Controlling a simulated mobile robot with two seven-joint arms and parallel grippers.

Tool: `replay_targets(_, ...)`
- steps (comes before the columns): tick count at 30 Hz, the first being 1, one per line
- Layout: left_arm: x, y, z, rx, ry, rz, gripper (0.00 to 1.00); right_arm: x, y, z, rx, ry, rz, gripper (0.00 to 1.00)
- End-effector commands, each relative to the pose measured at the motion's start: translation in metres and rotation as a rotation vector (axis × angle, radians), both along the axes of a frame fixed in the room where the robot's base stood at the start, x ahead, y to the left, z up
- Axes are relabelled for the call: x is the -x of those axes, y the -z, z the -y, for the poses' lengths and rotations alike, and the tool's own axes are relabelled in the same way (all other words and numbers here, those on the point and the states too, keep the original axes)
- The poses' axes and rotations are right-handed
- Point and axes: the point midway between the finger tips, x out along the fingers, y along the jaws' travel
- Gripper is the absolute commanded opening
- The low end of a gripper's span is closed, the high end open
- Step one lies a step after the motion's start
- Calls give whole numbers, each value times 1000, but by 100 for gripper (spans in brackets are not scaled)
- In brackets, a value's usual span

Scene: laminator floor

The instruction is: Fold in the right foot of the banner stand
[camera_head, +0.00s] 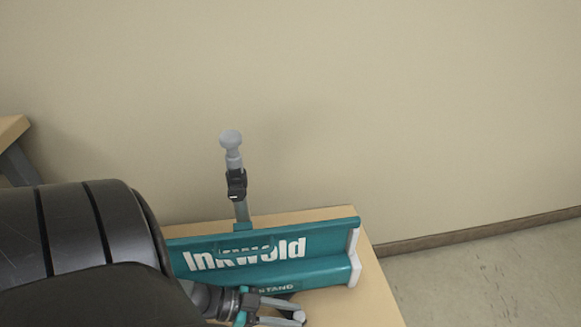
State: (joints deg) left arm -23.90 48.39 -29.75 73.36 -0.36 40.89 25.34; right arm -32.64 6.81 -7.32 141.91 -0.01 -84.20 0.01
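The teal banner stand (330,243) lies along a light wooden table, with white "Inkwold" lettering on its upright face and a white end cap (353,257) at its right end. A lower ledge with "STAND" lettering runs along its front. A grey pole with a round knob (230,140) and a black clamp rises behind it. My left gripper (297,317) is low in front of the ledge, at the bottom edge of the picture. Its fingertips are small and partly cut off, so their opening is unclear. I cannot make out the right foot clearly. My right gripper is out of view.
My large dark arm covers the lower left and hides the stand's left end. The table top (365,300) is bare at the right, beyond the end cap. A beige wall (420,110) stands behind. Another wooden surface (12,128) shows at the far left.

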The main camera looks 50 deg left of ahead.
Motion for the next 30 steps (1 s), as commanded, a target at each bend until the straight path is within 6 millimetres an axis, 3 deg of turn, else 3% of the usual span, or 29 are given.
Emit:
replay_targets(6,1,1,1,-2,1,-2,0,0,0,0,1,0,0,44)
replay_targets(7,1,1,1,-2,1,-2,36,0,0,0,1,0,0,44)
replay_targets(14,0,1,0,-1,0,-2,62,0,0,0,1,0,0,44)
replay_targets(30,0,0,2,1,-8,1,64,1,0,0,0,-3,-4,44)
